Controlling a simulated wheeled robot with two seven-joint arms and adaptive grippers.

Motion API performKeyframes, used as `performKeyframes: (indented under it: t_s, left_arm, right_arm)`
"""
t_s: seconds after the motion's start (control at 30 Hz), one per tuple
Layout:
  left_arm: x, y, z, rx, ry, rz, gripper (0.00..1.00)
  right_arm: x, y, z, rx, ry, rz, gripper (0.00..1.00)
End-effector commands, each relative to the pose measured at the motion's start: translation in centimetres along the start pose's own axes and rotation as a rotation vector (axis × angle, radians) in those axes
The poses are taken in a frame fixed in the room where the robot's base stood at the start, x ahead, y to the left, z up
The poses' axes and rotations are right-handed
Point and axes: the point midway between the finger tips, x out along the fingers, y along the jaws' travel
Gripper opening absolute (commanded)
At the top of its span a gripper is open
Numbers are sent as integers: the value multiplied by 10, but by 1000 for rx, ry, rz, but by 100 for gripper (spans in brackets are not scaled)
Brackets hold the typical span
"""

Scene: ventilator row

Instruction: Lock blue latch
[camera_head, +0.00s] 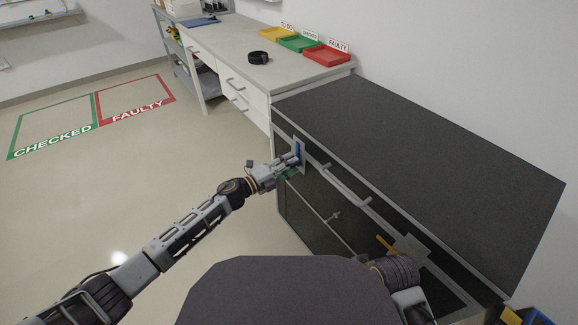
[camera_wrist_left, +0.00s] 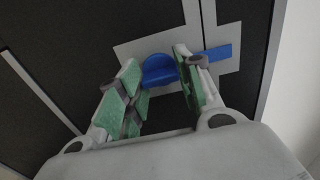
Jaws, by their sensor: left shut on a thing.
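The blue latch (camera_head: 297,150) is on a light metal plate at the far end of the dark cabinet's front.
The dark cabinet (camera_head: 420,150) has a long bar handle (camera_head: 346,186) beside the latch. An orange latch (camera_head: 386,244) sits nearer me on the same front. A workbench (camera_head: 225,45) with yellow, green and red trays stands beyond. The floor at left is clear.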

Motion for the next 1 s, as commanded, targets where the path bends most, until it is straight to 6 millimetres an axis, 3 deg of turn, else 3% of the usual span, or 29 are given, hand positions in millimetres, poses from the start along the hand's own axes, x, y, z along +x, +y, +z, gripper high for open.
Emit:
performKeyframes:
  t_s: [0.53,0.57,0.7,1.0]
  left_arm:
    - [0,2,-1,33,2,3,0]
    - [0,2,-1,33,2,3,39]
    - [0,1,-1,32,2,2,57]
    - [0,0,-1,32,2,0,57]
  right_arm:
    - [4,0,4,-5,-2,-1,0]
    - [4,0,3,-5,-1,-1,0]
    - [3,0,1,-6,3,1,0]
    - [2,0,-4,-1,12,-1,0]
